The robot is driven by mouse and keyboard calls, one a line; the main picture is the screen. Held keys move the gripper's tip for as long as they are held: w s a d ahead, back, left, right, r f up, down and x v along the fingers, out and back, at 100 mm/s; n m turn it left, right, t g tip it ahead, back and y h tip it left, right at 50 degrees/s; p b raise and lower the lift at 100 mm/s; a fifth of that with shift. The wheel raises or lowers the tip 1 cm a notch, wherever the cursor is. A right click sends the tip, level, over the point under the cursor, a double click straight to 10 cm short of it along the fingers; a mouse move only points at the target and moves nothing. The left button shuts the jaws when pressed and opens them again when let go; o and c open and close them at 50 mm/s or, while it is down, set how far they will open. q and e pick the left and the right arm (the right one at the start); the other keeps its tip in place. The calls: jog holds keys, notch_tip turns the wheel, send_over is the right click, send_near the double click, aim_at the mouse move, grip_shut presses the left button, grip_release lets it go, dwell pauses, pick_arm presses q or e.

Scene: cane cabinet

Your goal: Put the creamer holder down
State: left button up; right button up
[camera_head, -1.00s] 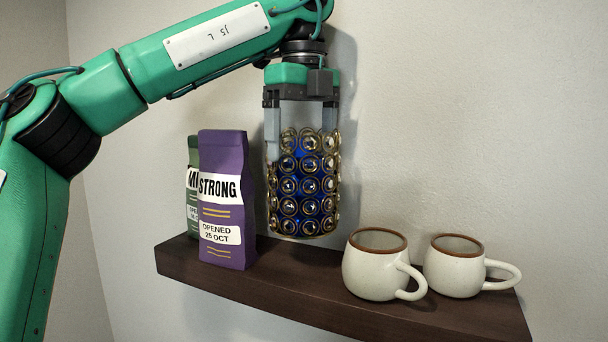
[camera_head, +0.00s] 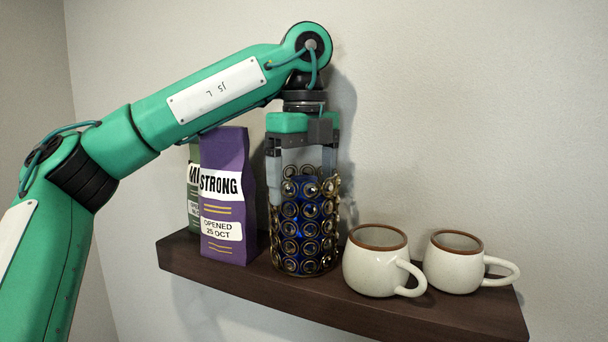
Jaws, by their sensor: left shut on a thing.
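The creamer holder (camera_head: 304,238) is a cylinder of brass-coloured rings with blue pieces inside. It is upright at the shelf, between the purple coffee bag and the nearer mug. Its base appears to be at the level of the dark wooden shelf (camera_head: 240,285); whether it bears on the board I cannot tell for sure. My left gripper (camera_head: 302,180) points straight down from above and is shut on the upper part of the holder, one finger on each side. My right gripper is not in view.
A purple bag marked STRONG (camera_head: 225,200) stands close on the left, with a green bag (camera_head: 193,205) behind it. Two cream mugs, the nearer (camera_head: 372,270) and the farther (camera_head: 450,268), stand to the right. The wall is behind.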

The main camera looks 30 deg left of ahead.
pick_arm(q)
jog(key=shift+d, duration=0.1)
jog(key=shift+s, duration=0.1)
jog(key=shift+f, duration=0.2)
jog(key=o, duration=1.5)
jog(key=shift+c, duration=0.2)
notch_tip(320, 180, up, 12)
jog(key=shift+r, duration=0.2)
jog(key=shift+f, duration=0.1)
